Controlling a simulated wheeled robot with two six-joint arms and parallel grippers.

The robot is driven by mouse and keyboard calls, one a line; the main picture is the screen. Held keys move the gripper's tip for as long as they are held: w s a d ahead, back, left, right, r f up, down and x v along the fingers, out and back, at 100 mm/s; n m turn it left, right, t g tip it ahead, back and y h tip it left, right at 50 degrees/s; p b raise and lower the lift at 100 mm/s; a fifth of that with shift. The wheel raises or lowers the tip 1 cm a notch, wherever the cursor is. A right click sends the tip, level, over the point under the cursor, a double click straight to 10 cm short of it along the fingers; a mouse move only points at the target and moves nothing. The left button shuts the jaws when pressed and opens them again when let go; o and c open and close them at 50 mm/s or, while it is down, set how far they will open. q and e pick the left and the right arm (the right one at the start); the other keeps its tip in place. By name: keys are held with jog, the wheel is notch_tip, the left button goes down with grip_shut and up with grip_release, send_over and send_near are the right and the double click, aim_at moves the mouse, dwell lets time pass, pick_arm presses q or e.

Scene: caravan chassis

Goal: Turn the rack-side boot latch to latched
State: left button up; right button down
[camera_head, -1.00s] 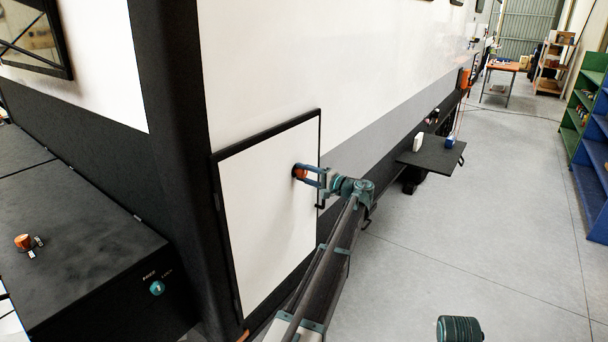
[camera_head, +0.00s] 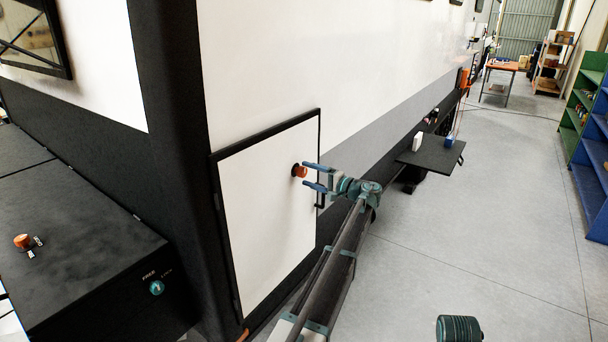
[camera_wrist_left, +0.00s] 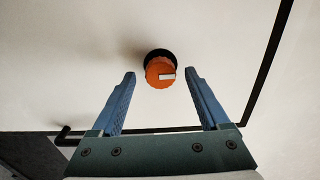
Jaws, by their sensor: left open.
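The boot latch is an orange round knob (camera_head: 300,171) on a black base, on the white hatch door (camera_head: 270,215) of the caravan. It also shows in the left wrist view (camera_wrist_left: 160,72), with a white mark lying roughly horizontal and reaching towards its right edge. My left gripper (camera_head: 307,175) is open and empty, just off the door in front of the knob. In the left wrist view its blue fingers (camera_wrist_left: 159,75) stand on either side of the knob's outline, with clear gaps. No label shows beside this knob.
A black box (camera_head: 90,270) at the left carries another orange knob (camera_head: 23,241) on top and a teal knob (camera_head: 157,288) on its front. A black handle (camera_head: 321,200) is at the door's right edge. A fold-out shelf (camera_head: 432,155) stands farther along.

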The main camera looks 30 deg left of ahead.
pick_arm(q)
jog(key=d, duration=1.1)
jog(key=shift+s+d, duration=0.15)
jog(key=shift+s, duration=0.3)
jog(key=s+d+f+m+h+b, duration=0.1)
jog(key=s+d+f+h+b, duration=0.3)
jog(key=s+d+f, duration=0.45)
jog(key=s+d+f+h+b, duration=0.5)
jog(key=s+f, duration=0.4)
jog(key=f, duration=0.5)
jog(key=s+d+f+m+h+b, duration=0.1)
jog(key=s+d+f+h+b, duration=0.1)
jog(key=s+d+f+h, duration=0.2)
jog(key=s+d+f+m+g+h+b, duration=0.1)
jog(key=s+d+f+h+b, duration=0.1)
jog(key=s+d+f, duration=0.6)
jog(key=s+d+h, duration=0.1)
jog(key=s+d, duration=0.4)
jog(key=s, duration=0.2)
jog(key=shift+s+f+h, duration=0.15)
jog(key=shift+s+h, duration=0.1)
jog(key=shift+h, duration=0.15)
